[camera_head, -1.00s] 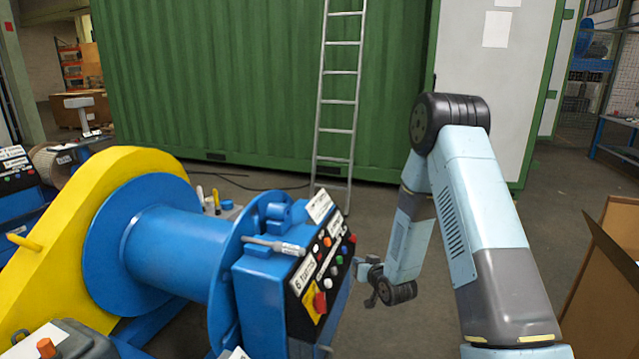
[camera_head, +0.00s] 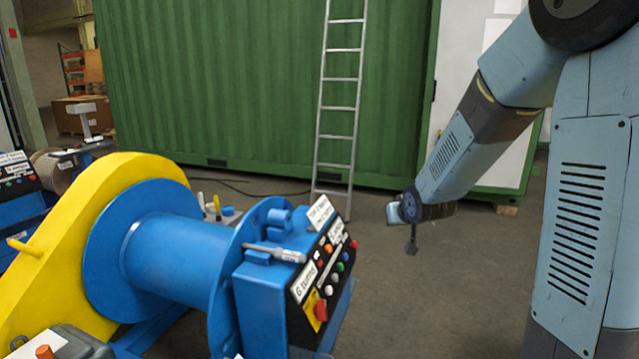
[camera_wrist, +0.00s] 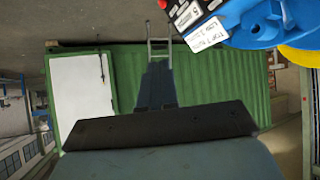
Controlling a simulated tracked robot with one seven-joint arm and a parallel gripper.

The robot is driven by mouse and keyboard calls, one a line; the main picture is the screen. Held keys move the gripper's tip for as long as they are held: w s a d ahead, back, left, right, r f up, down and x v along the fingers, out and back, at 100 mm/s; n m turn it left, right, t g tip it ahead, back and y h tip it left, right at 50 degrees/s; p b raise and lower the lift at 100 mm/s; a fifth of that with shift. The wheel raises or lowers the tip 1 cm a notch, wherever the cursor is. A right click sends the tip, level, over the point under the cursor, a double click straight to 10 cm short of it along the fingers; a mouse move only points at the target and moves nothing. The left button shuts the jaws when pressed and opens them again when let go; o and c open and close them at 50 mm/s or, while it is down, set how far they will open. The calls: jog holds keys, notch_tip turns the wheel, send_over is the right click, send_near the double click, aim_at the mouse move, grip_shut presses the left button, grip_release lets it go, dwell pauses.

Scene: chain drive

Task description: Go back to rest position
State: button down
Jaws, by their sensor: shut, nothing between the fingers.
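My gripper (camera_head: 411,245) hangs at the end of my folded arm, right of the blue machine (camera_head: 180,255) in the head view. It is small there and points down, apart from everything around it. In the wrist view my gripper (camera_wrist: 158,66) shows as dark fingers close together, with nothing held. The blue machine has a drum, a yellow guard (camera_head: 95,235) and a control box (camera_head: 325,270) with several coloured buttons. The box's panel also shows upside down at the top of the wrist view (camera_wrist: 195,15).
A green container (camera_head: 230,80) stands behind, with a metal ladder (camera_head: 340,95) leaning on it. The grey floor (camera_head: 440,310) between machine and arm is clear.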

jog(key=s+d+r+g, duration=0.1)
jog(key=s+r, duration=0.3)
jog(key=s, duration=0.7)
jog(key=s+d+r+m+g, duration=0.1)
jog(key=s+r, duration=0.3)
jog(key=s, duration=0.7)
jog(key=s+d+r+g+h, duration=0.1)
jog(key=s+r, duration=0.3)
jog(key=s, duration=0.7)
jog(key=shift+r+g, duration=0.4)
jog(key=shift+g, duration=0.5)
jog(key=shift+s+d, duration=0.1)
jog(key=shift+d, duration=0.05)
